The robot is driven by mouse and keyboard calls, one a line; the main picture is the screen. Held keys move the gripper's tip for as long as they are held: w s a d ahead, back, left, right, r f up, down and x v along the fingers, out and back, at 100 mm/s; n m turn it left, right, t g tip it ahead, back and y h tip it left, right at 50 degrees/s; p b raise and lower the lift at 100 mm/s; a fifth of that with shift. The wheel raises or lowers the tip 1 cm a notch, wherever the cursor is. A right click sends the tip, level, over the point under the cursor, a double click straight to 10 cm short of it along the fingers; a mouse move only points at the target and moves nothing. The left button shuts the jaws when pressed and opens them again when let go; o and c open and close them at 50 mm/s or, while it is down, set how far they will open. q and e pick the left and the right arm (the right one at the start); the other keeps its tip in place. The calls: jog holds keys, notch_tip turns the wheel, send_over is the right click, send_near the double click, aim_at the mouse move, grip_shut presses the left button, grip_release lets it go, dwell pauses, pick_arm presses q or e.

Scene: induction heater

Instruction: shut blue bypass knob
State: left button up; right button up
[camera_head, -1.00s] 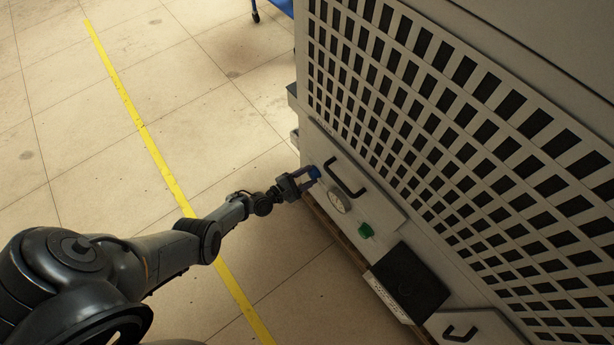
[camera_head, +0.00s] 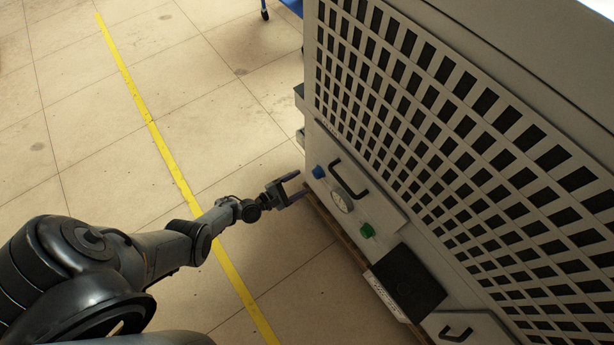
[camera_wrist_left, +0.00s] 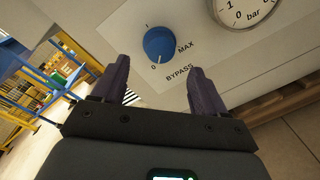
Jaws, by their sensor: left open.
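The blue bypass knob (camera_head: 318,172) sits on the panel of the grey cabinet, near its left end. In the left wrist view the knob (camera_wrist_left: 159,44) has a white mark that points at the 0 label, with MAX and BYPASS printed beside it. My left gripper (camera_head: 298,188) is open and empty, just off the panel, a little left of and below the knob. In the left wrist view its two fingers (camera_wrist_left: 156,85) stand apart with the knob beyond their tips, not touching it. My right gripper is not in view.
A round bar gauge (camera_head: 341,201) and a black handle (camera_head: 349,178) are right of the knob. A green knob (camera_head: 367,230) sits further along. The tiled floor with a yellow line (camera_head: 150,122) is clear. Blue and yellow racks (camera_wrist_left: 38,85) stand in the background.

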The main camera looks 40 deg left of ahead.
pick_arm(q)
jog(key=p+v, duration=0.1)
jog(key=v, duration=0.3)
jog(key=shift+s+a, duration=0.1)
jog(key=shift+s, duration=0.15)
jog(key=shift+s, duration=0.1)
